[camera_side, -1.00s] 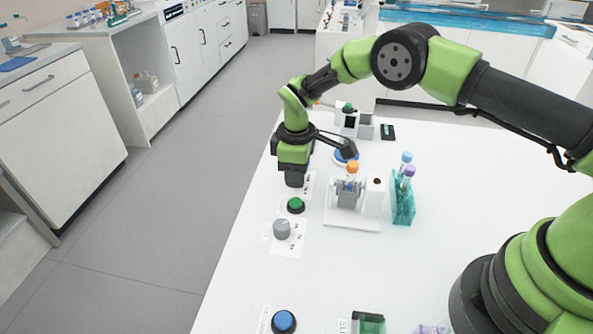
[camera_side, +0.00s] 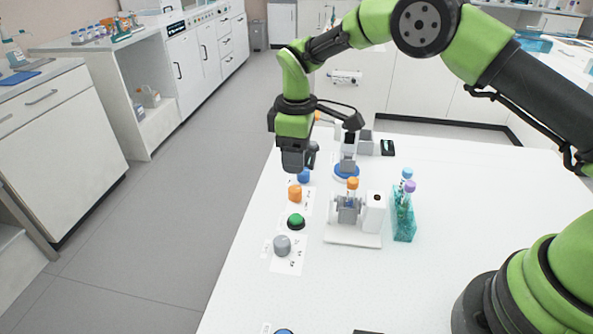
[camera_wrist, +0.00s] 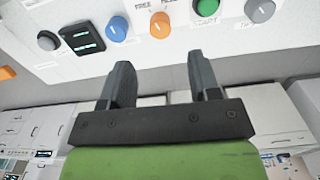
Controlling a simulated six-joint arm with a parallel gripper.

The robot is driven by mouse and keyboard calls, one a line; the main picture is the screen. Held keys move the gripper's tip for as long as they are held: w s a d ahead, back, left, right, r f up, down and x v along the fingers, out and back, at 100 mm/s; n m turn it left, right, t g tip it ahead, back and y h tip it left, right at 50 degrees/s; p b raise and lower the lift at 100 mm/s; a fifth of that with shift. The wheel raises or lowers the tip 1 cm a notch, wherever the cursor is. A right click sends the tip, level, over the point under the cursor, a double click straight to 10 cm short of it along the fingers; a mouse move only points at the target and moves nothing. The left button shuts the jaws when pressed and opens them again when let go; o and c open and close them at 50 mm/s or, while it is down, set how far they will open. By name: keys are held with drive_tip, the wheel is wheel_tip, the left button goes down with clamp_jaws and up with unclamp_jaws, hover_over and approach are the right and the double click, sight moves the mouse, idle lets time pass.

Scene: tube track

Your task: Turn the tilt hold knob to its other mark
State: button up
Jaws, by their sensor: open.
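The orange knob (camera_side: 295,193) stands on a white label strip near the left edge of the bench. In the wrist view the orange knob (camera_wrist: 160,25) sits beside small lettering, one word of which reads FREE. I cannot tell for sure which mark its pale line points to. My gripper (camera_side: 297,163) is open and empty, pointing down above the strip and apart from the knob. In the wrist view my gripper (camera_wrist: 160,75) shows two parted fingers with nothing between them; the orange knob lies beyond their tips.
A blue knob (camera_side: 304,175), a green button (camera_side: 296,221) and a grey knob (camera_side: 282,245) line the same side. A tilting tube holder (camera_side: 350,210) with an orange-capped tube stands to the right, then a teal tube rack (camera_side: 403,215). The bench's front middle is clear.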

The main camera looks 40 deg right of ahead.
sight(295, 189)
drive_tip(key=shift+r, duration=0.55)
drive_tip(key=n, duration=0.2)
drive_tip(key=n+h, duration=0.1)
drive_tip(key=shift+s+a+f, duration=0.15)
drive_tip(key=shift+s+a, duration=0.1)
drive_tip(key=shift+s, duration=0.1)
drive_tip(key=f+n+t, duration=0.1)
drive_tip(key=f+n, duration=0.2)
drive_tip(key=n, duration=0.2)
drive_tip(key=f+n+t+h, duration=0.1)
drive_tip(key=f+n, duration=0.2)
drive_tip(key=n, duration=0.2)
drive_tip(key=f+n+t+h, duration=0.1)
drive_tip(key=f+n, duration=0.2)
drive_tip(key=n, duration=0.2)
drive_tip(key=shift+w+f, duration=0.2)
drive_tip(key=shift+w, duration=0.15)
